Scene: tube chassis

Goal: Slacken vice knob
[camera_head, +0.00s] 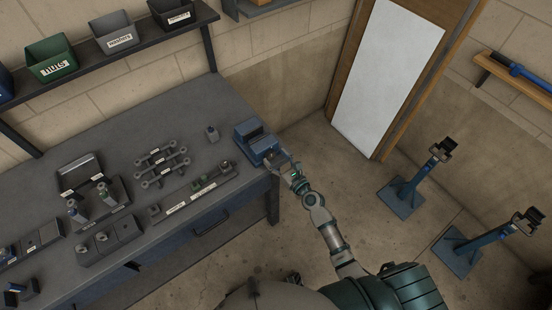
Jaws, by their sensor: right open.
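The blue vice (257,144) stands at the right end of the grey workbench, near its corner. My right arm comes up from the bottom of the head view. My right gripper (280,159) is open at the front right side of the vice, close to where the knob would be. The knob is small and hidden by the gripper, so I cannot tell whether the fingers touch it. My left gripper is not in view.
The workbench (110,135) holds several wrenches (162,166), a long rail fixture (198,192) and small blocks to the left. A shelf above carries bins, including a green one (52,62). Blue stands (403,196) are on the floor at right; floor between is clear.

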